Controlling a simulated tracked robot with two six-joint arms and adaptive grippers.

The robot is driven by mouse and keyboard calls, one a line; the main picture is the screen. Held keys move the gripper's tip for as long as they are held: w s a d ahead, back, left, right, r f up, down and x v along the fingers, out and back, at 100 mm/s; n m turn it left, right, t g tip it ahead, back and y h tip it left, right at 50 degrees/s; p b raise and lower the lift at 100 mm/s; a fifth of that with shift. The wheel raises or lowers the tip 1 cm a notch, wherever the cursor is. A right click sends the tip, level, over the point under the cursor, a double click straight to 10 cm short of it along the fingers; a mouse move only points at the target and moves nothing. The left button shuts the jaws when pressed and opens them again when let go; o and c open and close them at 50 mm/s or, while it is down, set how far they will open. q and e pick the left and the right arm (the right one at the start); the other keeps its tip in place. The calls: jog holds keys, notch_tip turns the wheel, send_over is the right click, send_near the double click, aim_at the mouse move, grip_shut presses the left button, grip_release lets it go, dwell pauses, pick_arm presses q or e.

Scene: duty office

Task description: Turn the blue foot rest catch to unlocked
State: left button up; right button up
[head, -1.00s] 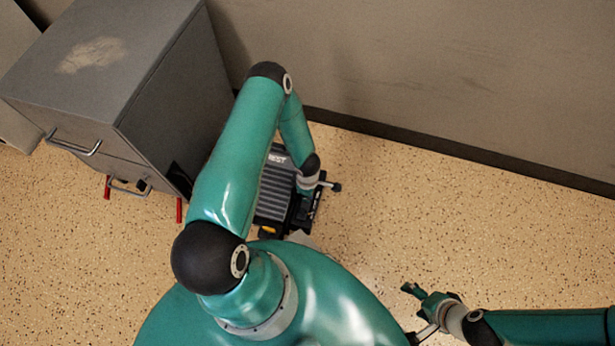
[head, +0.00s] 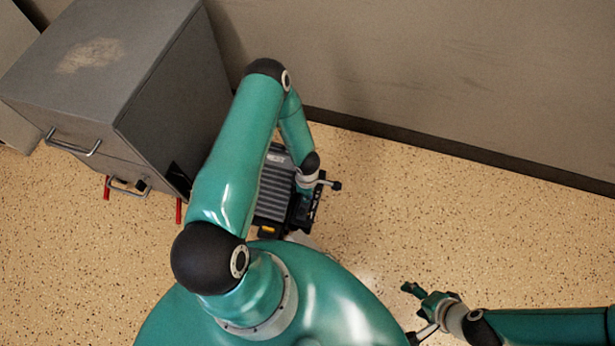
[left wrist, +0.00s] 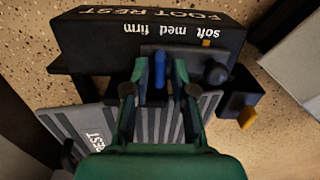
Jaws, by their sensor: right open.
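The foot rest (head: 272,192) stands on the floor beside the grey cabinet, with a ribbed grey top and a black body. In the left wrist view its black side (left wrist: 110,42) bears upside-down lettering, "FOOT REST" and "soft med firm". The blue catch (left wrist: 160,70) stands out between the fingers of my left gripper (left wrist: 160,78). These fingers are apart, with a visible gap on each side of the catch. In the head view my left gripper is largely hidden at the foot rest's right side. My right gripper (head: 414,291) is open and empty over the floor, lower right.
A black knob (left wrist: 216,73) sits just right of the blue catch, and a yellow piece (left wrist: 247,117) lies beyond it. The grey cabinet (head: 130,80) with metal handles is close on the left. A wall (head: 440,80) runs behind. The floor at right is clear.

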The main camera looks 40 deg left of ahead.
pick_arm(q)
notch_tip(320, 180, up, 11)
dwell(0.4)
dwell(0.4)
